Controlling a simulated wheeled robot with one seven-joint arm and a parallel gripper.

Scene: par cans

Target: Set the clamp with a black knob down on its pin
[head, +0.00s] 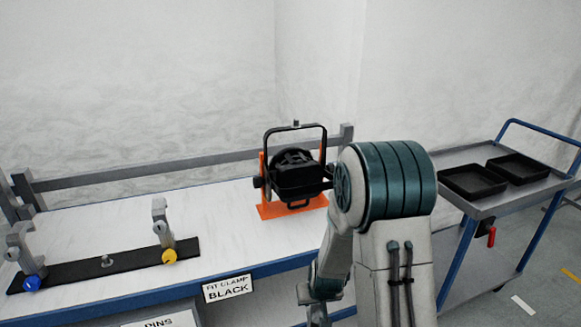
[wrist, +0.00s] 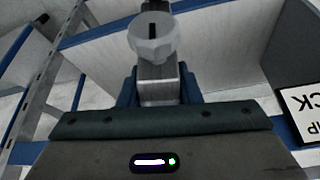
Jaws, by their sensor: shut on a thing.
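My gripper (wrist: 160,92) is shut on a grey metal clamp (wrist: 158,84) in the wrist view. A pale grey faceted part (wrist: 153,42) with a dark slot is at the clamp's upper end. A dark part shows above it at the picture's top edge; I cannot tell whether it is the black knob. In the head view a black strip (head: 80,270) lies on the bench. A short bare pin (head: 106,261) stands on it between a clamp with a blue knob (head: 32,283) and a clamp with a yellow knob (head: 169,256). My gripper's fingers and the held clamp cannot be made out there.
A black par can (head: 295,175) hangs in its yoke on an orange stand (head: 268,210). A grey rail (head: 150,172) runs along the bench's back. A sign (head: 228,288) reads FIT CLAMP BLACK. A trolley (head: 500,200) with black trays stands right. The bench between strip and stand is clear.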

